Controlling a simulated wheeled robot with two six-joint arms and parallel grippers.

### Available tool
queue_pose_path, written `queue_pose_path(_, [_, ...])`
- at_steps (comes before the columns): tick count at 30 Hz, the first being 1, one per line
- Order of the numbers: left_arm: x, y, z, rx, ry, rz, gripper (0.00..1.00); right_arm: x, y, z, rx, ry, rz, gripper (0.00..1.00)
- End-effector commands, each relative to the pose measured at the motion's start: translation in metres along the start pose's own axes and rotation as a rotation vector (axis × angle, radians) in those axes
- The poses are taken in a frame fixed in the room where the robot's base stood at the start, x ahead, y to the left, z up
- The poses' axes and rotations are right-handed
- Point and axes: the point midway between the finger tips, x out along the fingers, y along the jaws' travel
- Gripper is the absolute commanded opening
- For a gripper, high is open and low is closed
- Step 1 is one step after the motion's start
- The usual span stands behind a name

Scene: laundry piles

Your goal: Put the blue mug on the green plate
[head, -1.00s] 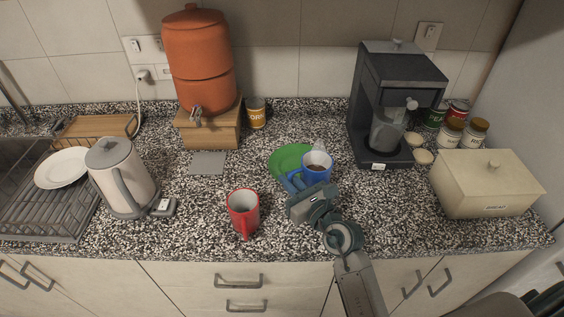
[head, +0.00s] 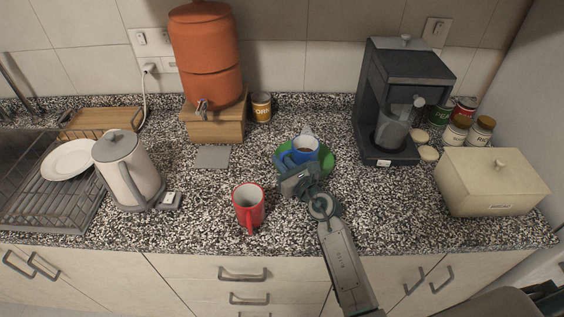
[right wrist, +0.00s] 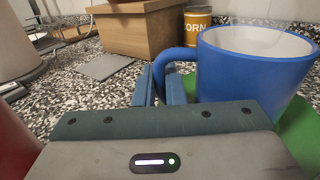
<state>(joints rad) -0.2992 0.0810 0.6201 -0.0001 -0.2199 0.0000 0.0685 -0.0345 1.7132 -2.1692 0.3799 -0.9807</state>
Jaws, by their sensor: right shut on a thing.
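The blue mug (head: 305,149) is upright over the green plate (head: 323,163) on the counter in the head view. My right gripper (head: 284,163) is shut on the mug's handle, on the mug's left side. In the right wrist view the blue mug (right wrist: 255,68) is large at the right, with its handle between my fingers (right wrist: 166,85). Part of the green plate (right wrist: 300,125) shows below and behind it. I cannot tell whether the mug's base touches the plate. My left gripper is not in view.
A red mug (head: 249,207) stands left of my right arm. The coffee machine (head: 400,100) is right of the plate, and a bread box (head: 490,180) is farther right. The front counter is partly clear.

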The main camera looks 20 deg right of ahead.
Motion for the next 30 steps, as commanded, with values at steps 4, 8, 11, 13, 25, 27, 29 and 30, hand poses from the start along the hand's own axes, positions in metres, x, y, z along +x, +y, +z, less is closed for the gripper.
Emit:
queue_pose_path(4, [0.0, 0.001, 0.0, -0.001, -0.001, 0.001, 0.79, 0.0, 0.0, 0.001, -0.001, -0.002, 0.0, 0.0])
queue_pose_path(8, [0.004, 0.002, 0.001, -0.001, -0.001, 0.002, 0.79, 0.0, 0.0, -0.003, -0.001, -0.002, 0.0, 0.0])
queue_pose_path(11, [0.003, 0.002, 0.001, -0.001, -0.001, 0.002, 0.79, 0.0, 0.0, -0.004, 0.001, 0.0, 0.0, 0.23])
queue_pose_path(13, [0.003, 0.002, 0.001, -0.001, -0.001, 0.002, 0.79, 0.0, 0.0, -0.004, 0.001, 0.0, 0.0, 0.32])
queue_pose_path(25, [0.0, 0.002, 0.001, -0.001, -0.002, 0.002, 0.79, -0.005, 0.0, 0.0, 0.0, 0.001, 0.0, 0.32])
queue_pose_path(27, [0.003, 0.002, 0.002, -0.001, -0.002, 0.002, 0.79, -0.017, 0.0, -0.002, 0.0, 0.002, 0.0, 0.32])
queue_pose_path(29, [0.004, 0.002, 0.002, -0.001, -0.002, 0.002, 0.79, -0.029, 0.001, -0.002, 0.0, 0.002, 0.001, 0.32])
queue_pose_path(30, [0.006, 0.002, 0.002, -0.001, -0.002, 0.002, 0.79, -0.038, 0.0, -0.003, 0.0, 0.003, 0.001, 0.32])
